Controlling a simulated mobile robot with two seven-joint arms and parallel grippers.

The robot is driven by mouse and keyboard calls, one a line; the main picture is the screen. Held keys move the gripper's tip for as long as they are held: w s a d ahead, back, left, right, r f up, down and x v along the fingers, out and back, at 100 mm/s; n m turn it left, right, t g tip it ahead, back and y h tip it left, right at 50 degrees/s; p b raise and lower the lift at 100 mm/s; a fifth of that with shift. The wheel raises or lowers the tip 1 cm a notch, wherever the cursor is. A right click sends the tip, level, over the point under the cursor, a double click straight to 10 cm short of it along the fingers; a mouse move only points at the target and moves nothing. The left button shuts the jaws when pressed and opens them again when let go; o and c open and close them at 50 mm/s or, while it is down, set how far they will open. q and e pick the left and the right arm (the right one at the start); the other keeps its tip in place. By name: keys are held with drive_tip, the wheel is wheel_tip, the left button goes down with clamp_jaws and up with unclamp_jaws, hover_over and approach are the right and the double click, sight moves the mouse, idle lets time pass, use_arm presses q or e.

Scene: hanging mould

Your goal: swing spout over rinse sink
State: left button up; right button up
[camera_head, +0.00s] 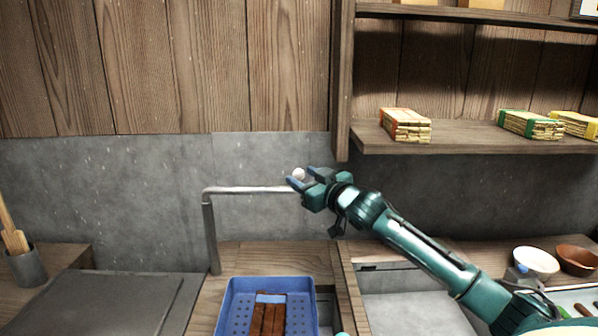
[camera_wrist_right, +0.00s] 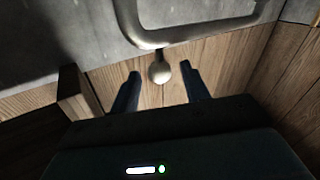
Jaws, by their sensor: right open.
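The spout (camera_head: 250,190) is a grey metal pipe. It rises from the counter at the left and bends right, level in front of the grey wall. A pale ball knob (camera_head: 298,174) is at its right end; it also shows in the right wrist view (camera_wrist_right: 159,72). My right gripper (camera_head: 304,179) is open at that end, with the knob between its fingertips and a gap on each side in the wrist view. A light grey recessed basin (camera_head: 415,312), which may be the rinse sink, is at the lower right, partly behind my right arm. My left gripper is not in view.
A blue tray (camera_head: 228,318) with brown blocks stands below the spout. A dark grey slab (camera_head: 95,305) is at the left. A wooden shelf (camera_head: 460,141) with bundles overhangs the right side. Bowls (camera_head: 535,262) stand at the far right.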

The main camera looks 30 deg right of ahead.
drive_tip(key=shift+w, duration=1.3)
clamp_jaws()
